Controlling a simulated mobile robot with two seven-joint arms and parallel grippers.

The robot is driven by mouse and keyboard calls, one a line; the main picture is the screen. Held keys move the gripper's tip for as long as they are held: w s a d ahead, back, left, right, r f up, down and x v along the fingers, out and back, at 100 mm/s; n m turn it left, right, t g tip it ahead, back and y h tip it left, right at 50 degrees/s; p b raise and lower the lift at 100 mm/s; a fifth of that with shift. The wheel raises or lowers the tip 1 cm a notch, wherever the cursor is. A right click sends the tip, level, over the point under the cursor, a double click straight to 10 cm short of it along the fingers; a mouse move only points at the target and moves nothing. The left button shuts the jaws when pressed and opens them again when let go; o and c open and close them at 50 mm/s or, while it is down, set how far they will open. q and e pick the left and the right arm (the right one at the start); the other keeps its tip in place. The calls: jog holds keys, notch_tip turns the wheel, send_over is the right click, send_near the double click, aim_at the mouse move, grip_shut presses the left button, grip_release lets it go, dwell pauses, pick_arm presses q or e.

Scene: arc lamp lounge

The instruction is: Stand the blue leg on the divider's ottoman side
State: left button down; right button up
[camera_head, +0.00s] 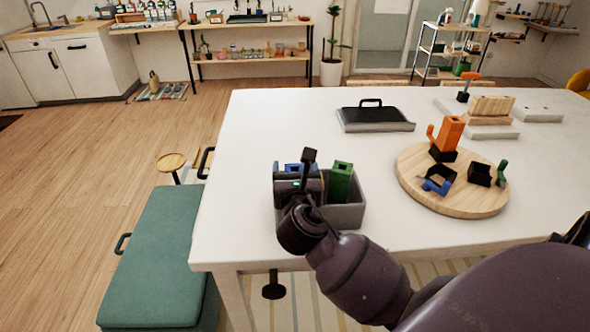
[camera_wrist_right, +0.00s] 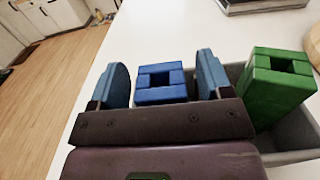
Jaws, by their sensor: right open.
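The blue leg (camera_head: 293,167) is upright at the left, ottoman-side end of the grey bin (camera_head: 346,216). Its square-holed top (camera_wrist_right: 160,82) shows in the right wrist view. My right gripper (camera_head: 297,172) is over that end; its two blue-padded fingers (camera_wrist_right: 164,80) stand either side of the leg, with a visible gap on each side. It is open. The green leg (camera_head: 340,180) stands tilted in the right part of the bin and also shows in the wrist view (camera_wrist_right: 275,84). The divider and the leg's foot are hidden by my gripper and arm. My left gripper is out of view.
The teal ottoman (camera_head: 160,250) is on the floor left of the white table (camera_head: 260,120). A round wooden board (camera_head: 460,202) right of the bin holds orange, black, blue and green pieces. A black-topped tray (camera_head: 375,118) lies behind. Table between them is clear.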

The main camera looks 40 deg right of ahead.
jog(key=v, duration=1.2)
dwell(0.3)
jog(key=f+m+g, duration=0.1)
jog(key=m, duration=0.1)
jog(key=s+d+f+m+g, duration=0.1)
jog(key=f+m, duration=0.1)
jog(key=s+d+f+m+g, duration=0.1)
jog(key=m, duration=0.1)
jog(key=shift+s+d+f+m+y, duration=0.15)
jog(key=shift+f+m+y, duration=0.15)
jog(key=shift+y, duration=0.1)
jog(key=s+f+m+g+y, duration=0.85)
jog(key=s+m, duration=0.65)
jog(key=m, duration=0.8)
jog(key=w+f+t, duration=0.3)
jog(key=f, duration=0.3)
jog(key=w+f+t, duration=0.4)
jog(key=f, duration=0.3)
jog(key=shift+a+f+n, duration=0.25)
jog(key=shift+a+n, duration=0.05)
jog(key=shift+n, duration=0.1)
